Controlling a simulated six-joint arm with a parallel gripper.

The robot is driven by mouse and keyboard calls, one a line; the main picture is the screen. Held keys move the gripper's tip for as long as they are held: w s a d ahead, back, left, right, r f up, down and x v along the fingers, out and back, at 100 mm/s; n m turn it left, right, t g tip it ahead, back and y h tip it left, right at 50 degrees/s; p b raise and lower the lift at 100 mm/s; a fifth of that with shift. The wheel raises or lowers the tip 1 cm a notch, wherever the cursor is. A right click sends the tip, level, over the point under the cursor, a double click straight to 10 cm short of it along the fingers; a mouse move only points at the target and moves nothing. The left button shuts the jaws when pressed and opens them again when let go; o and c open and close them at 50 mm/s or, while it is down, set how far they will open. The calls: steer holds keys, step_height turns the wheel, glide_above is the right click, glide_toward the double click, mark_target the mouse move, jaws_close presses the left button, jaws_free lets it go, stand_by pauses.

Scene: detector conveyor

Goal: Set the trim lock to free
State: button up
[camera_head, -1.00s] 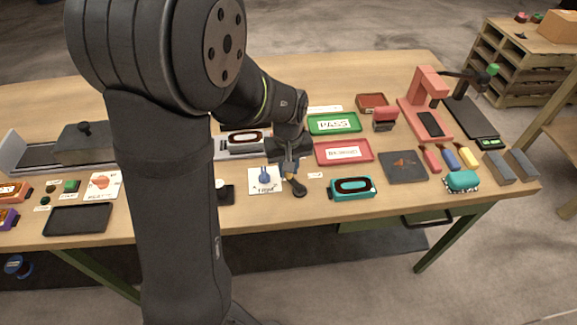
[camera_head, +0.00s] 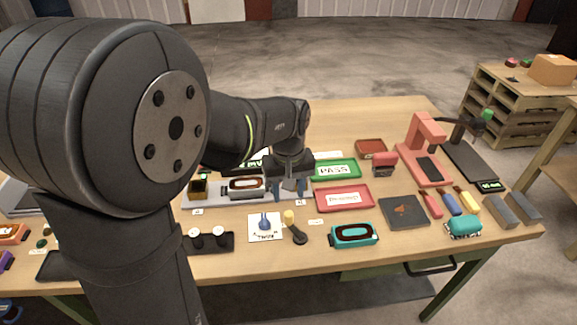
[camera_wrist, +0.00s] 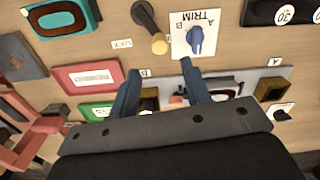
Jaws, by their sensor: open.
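The trim lock is a dark lever (camera_head: 299,238) with a yellow end (camera_head: 289,217) on the table. Its yellow end points toward the back, slightly left in the head view. In the wrist view the lever (camera_wrist: 146,18) lies beside a small LOCK label (camera_wrist: 121,44). The TRIM card (camera_wrist: 181,48) with a blue knob (camera_wrist: 196,40) is next to the lever; the card also shows in the head view (camera_head: 256,236). My gripper (camera_head: 289,190) is open and apart from the lever, behind its yellow end in the head view. Both fingers (camera_wrist: 160,82) show empty in the wrist view.
A grey fixture (camera_head: 222,201) holding a device stands behind the card. A red tray (camera_head: 366,190) and a green PASS tray (camera_head: 356,163) lie to the right. A teal device (camera_head: 336,239) sits right of the lever.

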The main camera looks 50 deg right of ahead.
step_height(320, 180, up, 8)
glide_above(289, 213)
steer(key=shift+r, duration=0.1)
stand_by(0.6)
step_height(289, 213, down, 18)
steer(key=shift+r, duration=0.25)
stand_by(0.4)
steer(key=shift+r, duration=0.1)
